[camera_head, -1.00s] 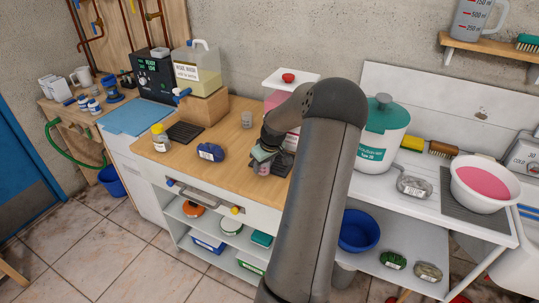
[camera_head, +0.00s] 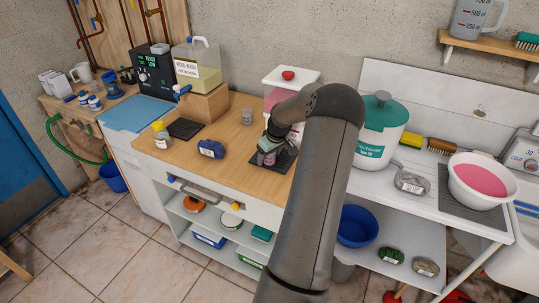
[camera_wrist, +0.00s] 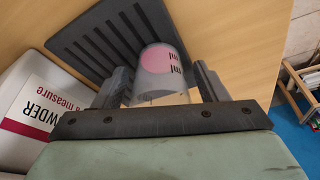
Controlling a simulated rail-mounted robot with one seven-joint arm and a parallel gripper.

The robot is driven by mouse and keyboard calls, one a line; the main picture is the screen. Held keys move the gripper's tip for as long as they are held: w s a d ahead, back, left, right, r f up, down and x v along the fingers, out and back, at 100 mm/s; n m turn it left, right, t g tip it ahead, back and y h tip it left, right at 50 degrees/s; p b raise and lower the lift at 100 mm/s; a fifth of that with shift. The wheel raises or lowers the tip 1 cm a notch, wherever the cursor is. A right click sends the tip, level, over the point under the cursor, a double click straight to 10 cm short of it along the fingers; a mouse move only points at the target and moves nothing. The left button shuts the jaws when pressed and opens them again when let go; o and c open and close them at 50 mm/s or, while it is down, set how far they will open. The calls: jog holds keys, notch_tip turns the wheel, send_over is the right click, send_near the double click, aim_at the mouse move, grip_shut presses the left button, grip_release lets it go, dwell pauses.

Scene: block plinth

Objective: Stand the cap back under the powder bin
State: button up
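The cap (camera_wrist: 160,75) is a clear cup with pink in it and dark marks on its side. It is between the two fingers of my gripper (camera_wrist: 163,86), which look closed against its sides. In the head view, my gripper (camera_head: 267,153) and the cap are over the dark slotted mat (camera_head: 261,167) in front of the powder bin (camera_head: 291,75), white with a red knob. The bin's label (camera_wrist: 38,108) shows at the left of the wrist view, beside the mat (camera_wrist: 88,45). I cannot tell whether the cap touches the mat. My arm hides part of the bin.
A small clear cup (camera_head: 247,117), a blue bundle (camera_head: 211,149) and a yellow-capped bottle (camera_head: 161,135) stand left on the wooden counter (camera_head: 225,132). A white tub with green lid (camera_head: 380,130) stands right of my arm. The counter between is clear.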

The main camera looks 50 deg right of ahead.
dwell(0.3)
jog(key=w+d+b+v, duration=0.1)
jog(key=b+v, duration=0.2)
jog(key=v, duration=1.4)
jog(key=w+a+n+g, duration=0.1)
jog(key=w+a, duration=0.1)
jog(key=a, duration=1.1)
jog(key=w+a+n+g, duration=0.1)
jog(key=w+a, duration=0.1)
jog(key=a, duration=1.2)
jog(key=s+a+f, duration=0.2)
jog(key=s+a, duration=0.6)
jog(key=a, duration=0.3)
jog(key=s+a+f+g, duration=0.1)
jog(key=s+a+f, duration=0.2)
jog(key=s+a, duration=0.6)
jog(key=a, duration=0.2)
jog(key=shift+s+a+f+y, duration=0.2)
jog(key=shift+a+y, duration=0.05)
jog(key=shift+y, duration=0.05)
